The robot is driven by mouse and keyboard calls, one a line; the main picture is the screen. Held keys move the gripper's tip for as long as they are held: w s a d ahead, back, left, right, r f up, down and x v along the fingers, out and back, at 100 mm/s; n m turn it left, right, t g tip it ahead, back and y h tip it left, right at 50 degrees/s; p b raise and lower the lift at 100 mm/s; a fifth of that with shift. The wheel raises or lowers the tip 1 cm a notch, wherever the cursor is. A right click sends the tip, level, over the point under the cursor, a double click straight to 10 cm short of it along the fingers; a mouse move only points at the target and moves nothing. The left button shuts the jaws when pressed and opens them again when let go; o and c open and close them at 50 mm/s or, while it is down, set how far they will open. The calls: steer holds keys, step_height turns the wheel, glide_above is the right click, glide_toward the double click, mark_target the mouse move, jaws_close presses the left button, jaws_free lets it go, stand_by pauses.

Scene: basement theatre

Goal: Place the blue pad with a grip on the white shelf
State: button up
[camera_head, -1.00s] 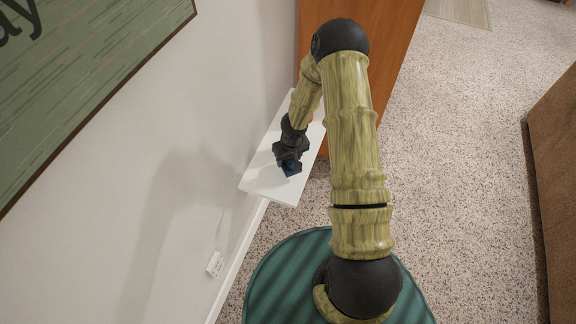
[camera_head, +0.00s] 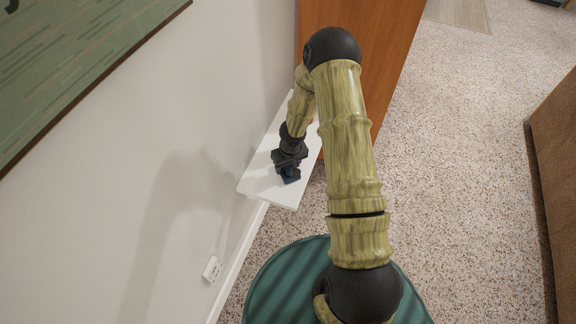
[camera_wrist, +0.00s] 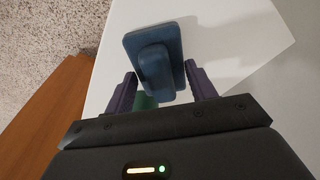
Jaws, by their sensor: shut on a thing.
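The blue pad with a grip (camera_wrist: 172,35) is a flat, rounded slab with a raised handle, seen between my fingers in the wrist view. My gripper (camera_wrist: 161,88) is shut on it. In the head view my gripper (camera_head: 289,177) is over the near part of the white shelf (camera_head: 265,190), and only a little of the blue pad (camera_head: 291,174) shows below the fingers. The shelf also shows in the wrist view (camera_wrist: 235,60), behind the pad. I cannot tell whether the pad touches the shelf.
The white wall is left of the shelf, with a green picture (camera_head: 80,60) above. An orange-brown wooden cabinet (camera_head: 385,50) adjoins the shelf's far end. A brown piece of furniture (camera_head: 555,160) stands right. A small green patch (camera_wrist: 145,101) shows beneath the grip. Carpet between is clear.

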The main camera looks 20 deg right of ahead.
mark_target(290, 169)
steer(key=o, duration=0.9)
steer(key=r+p, duration=0.3)
steer(key=r, duration=0.1)
steer(key=s+r+p, duration=0.1)
steer(key=r+p, duration=0.1)
steer(key=r, duration=0.2)
steer(key=r+p, duration=0.3)
steer(key=r, duration=0.1)
steer(key=shift+s+d+p, duration=0.15)
steer(key=shift+s+p, duration=0.15)
steer(key=shift+s, duration=0.1)
